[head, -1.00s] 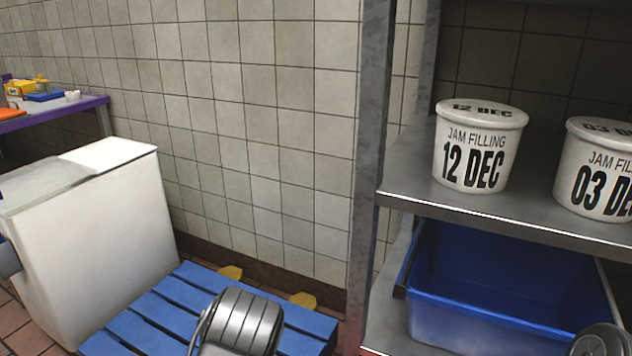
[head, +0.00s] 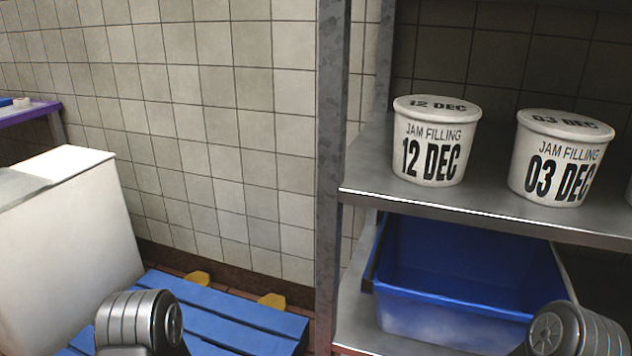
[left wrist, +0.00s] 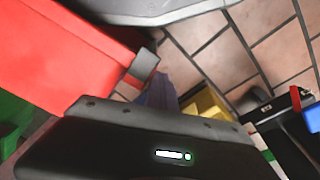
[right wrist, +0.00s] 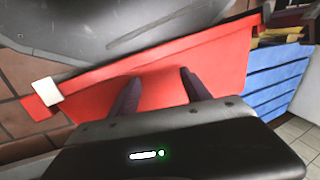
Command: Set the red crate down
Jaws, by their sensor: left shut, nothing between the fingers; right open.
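The red crate is out of sight in the head view. In the right wrist view the red crate (right wrist: 215,70) spans the middle, and my right gripper (right wrist: 160,85) is open with its two fingers apart in front of its red wall. Whether the fingers touch the wall I cannot tell. In the left wrist view a red wall, seemingly the same crate (left wrist: 60,50), fills the upper left. My left gripper (left wrist: 158,88) is shut and empty beside its grey corner piece. What the crate rests on is hidden.
A blue slatted pallet (head: 220,310) lies on the floor by the tiled wall. A white chest (head: 70,230) stands left of it. A metal shelf rack (head: 350,190) at right holds jam tubs (head: 430,145) above and a blue crate (head: 450,310) below.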

